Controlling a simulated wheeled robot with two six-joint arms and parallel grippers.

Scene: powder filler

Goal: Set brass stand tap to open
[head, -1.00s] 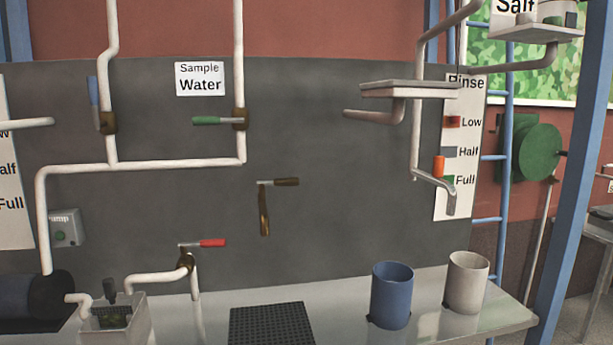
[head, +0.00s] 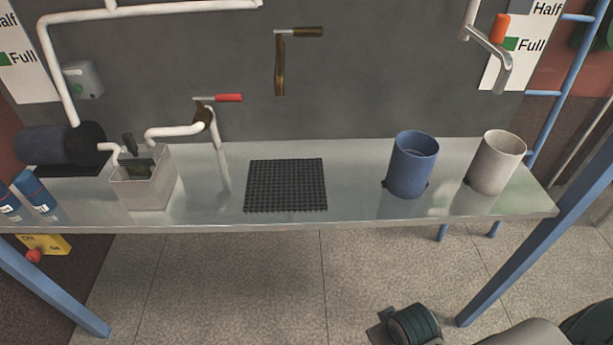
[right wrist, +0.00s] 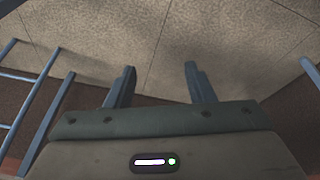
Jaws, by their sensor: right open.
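A brass tap with a brown-gripped lever (head: 300,31) is on the grey wall panel. Its brass spout (head: 279,72) hangs down over the black grid mat, and the lever points right, level. A second tap, with a brass body and a red lever (head: 228,98), stands on a white pipe to its left; this lever also points right. My right gripper (right wrist: 158,70) is open and empty over the floor in the right wrist view. Part of my right arm shows low at the right in the head view, well below and away from both taps. My left gripper is out of view.
The metal bench (head: 350,208) carries a black grid mat (head: 286,185), a blue cup (head: 413,165), a pale cup (head: 496,163) and a grey box (head: 145,192). A blue post (head: 540,230) stands at the right. The floor before the bench is mostly clear.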

